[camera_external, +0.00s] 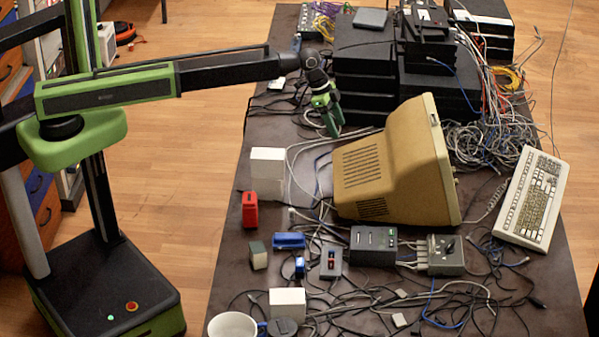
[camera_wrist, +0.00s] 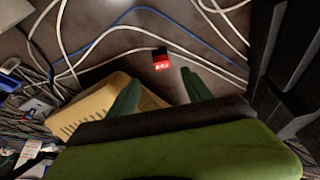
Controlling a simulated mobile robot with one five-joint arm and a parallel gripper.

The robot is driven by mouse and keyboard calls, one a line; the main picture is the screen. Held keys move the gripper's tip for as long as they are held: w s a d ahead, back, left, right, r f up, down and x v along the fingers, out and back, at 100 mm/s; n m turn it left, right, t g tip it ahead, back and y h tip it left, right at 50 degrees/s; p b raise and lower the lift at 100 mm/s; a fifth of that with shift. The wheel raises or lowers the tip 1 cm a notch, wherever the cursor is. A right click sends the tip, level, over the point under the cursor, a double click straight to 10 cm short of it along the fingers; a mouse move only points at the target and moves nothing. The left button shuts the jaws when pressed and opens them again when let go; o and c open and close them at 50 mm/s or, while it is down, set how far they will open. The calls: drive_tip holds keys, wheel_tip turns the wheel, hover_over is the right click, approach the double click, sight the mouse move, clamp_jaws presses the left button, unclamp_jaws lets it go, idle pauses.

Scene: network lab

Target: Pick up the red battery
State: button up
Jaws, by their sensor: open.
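A red box-shaped object (camera_external: 250,210), which looks like the red battery, stands upright near the left edge of the table, just in front of a white box. My gripper (camera_external: 332,122) is above the table, to the right of and beyond this object and well apart from it. In the wrist view a small red block with a dark end and bright marks (camera_wrist: 161,62) lies ahead of my gripper (camera_wrist: 160,90). I cannot tell whether it is the same object. My two green fingers are spread, with nothing between them.
A beige monitor (camera_external: 390,165) stands close to the right of my gripper. Stacked black equipment (camera_external: 365,60) rises behind it. A white box (camera_external: 267,168), blue object (camera_external: 288,240), grey switch box (camera_external: 375,245), keyboard (camera_external: 532,200) and mug (camera_external: 232,325) share the table. Loose cables cover much of it.

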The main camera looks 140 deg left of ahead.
drive_tip(key=b+x, duration=0.4)
drive_tip(key=x, duration=0.3)
drive_tip(key=shift+s+b, duration=0.1)
drive_tip(key=shift+b, duration=0.2)
drive_tip(key=shift+r, duration=0.2)
drive_tip(key=b+x, duration=0.4)
drive_tip(key=x, duration=0.1)
drive_tip(key=shift+a+f+b, duration=0.1)
drive_tip(key=shift+f+b, duration=0.1)
drive_tip(key=shift+b, duration=0.2)
drive_tip(key=shift+r, duration=0.2)
drive_tip(key=shift+c, duration=0.2)
clamp_jaws()
